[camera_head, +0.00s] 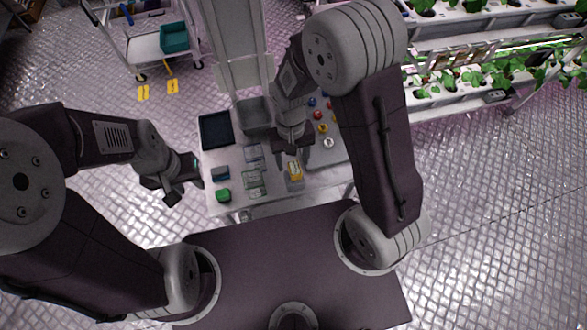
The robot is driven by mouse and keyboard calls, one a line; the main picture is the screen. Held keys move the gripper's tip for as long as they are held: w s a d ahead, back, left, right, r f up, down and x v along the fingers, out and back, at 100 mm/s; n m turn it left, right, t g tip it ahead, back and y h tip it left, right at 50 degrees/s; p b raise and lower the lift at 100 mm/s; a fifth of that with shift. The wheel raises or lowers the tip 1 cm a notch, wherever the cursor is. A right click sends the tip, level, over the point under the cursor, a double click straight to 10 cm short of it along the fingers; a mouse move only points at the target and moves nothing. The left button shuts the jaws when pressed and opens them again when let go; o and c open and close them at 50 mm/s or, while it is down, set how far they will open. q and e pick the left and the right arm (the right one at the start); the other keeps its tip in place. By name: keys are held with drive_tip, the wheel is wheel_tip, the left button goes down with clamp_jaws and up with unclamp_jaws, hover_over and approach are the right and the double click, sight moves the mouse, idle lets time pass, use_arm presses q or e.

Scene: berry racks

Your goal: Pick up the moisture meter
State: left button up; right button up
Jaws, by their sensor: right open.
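A small yellow device with a pale part (295,171), which looks like the moisture meter, lies near the front of the white table. My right gripper (293,153) points down just behind it in the picture, open. I cannot tell its height above the device or whether it touches it. My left gripper (186,196) hangs off the table's left edge, its two dark fingers apart and nothing seen between them.
On the white table (237,208) are a black tray (202,131), a grey bin (256,127), clear boxes (254,181), a green item (223,195) and several small coloured pieces at the right. Plant racks (450,112) stand at the right, a cart (150,47) at the back left.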

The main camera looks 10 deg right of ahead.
sight(295, 167)
drive_tip(key=f, duration=0.2)
drive_tip(key=s+f, duration=0.1)
drive_tip(key=f, duration=0.1)
drive_tip(key=shift+d+f+p, duration=0.1)
drive_tip(key=shift+d+p, duration=0.1)
drive_tip(key=shift+p, duration=0.2)
drive_tip(key=shift+s+f, duration=0.1)
drive_tip(key=shift+f, duration=0.1)
drive_tip(key=c, duration=0.4)
drive_tip(key=shift+w, duration=0.2)
clamp_jaws()
drive_tip(key=shift+s, duration=0.1)
